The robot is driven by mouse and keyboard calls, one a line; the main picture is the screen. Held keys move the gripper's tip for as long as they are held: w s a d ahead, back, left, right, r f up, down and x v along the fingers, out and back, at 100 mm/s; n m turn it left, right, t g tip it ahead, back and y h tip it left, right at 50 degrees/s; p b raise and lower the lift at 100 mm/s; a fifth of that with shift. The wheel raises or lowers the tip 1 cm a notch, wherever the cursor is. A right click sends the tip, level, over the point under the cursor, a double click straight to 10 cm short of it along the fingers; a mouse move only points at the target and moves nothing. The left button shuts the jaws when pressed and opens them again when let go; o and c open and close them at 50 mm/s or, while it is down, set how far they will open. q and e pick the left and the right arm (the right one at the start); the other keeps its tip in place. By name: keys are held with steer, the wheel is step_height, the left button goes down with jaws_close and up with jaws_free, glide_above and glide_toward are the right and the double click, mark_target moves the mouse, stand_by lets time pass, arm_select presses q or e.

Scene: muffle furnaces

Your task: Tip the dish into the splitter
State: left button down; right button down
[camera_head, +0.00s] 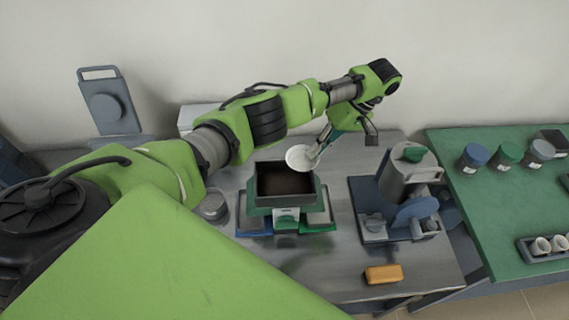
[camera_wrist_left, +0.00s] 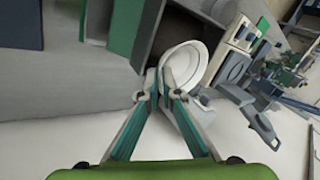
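The splitter (camera_head: 309,202) stands on the grey table, with an open dark hopper on top and green and blue trays at its foot. The white round dish (camera_head: 299,157) is over the back right rim of the hopper, and its open face looks tilted toward the front. It also shows in the left wrist view (camera_wrist_left: 184,64), where its inside looks white and bare. My left gripper (camera_head: 313,156) is shut on the dish's edge, and its two fingertips meet the rim in the left wrist view (camera_wrist_left: 161,92). Whether the dish touches the hopper is hard to tell. My right gripper is not in view.
A grey machine with a cylinder (camera_head: 408,175) stands right of the splitter. A yellow block (camera_head: 383,274) lies near the front edge. A round grey container (camera_head: 213,206) is left of the splitter. A green table (camera_head: 480,215) at the right holds several jars and cups.

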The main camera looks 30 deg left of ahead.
arm_select(q)
step_height(320, 180, up, 4)
steer(key=shift+s+f, duration=0.1)
steer(key=shift+f, duration=0.1)
stand_by(0.4)
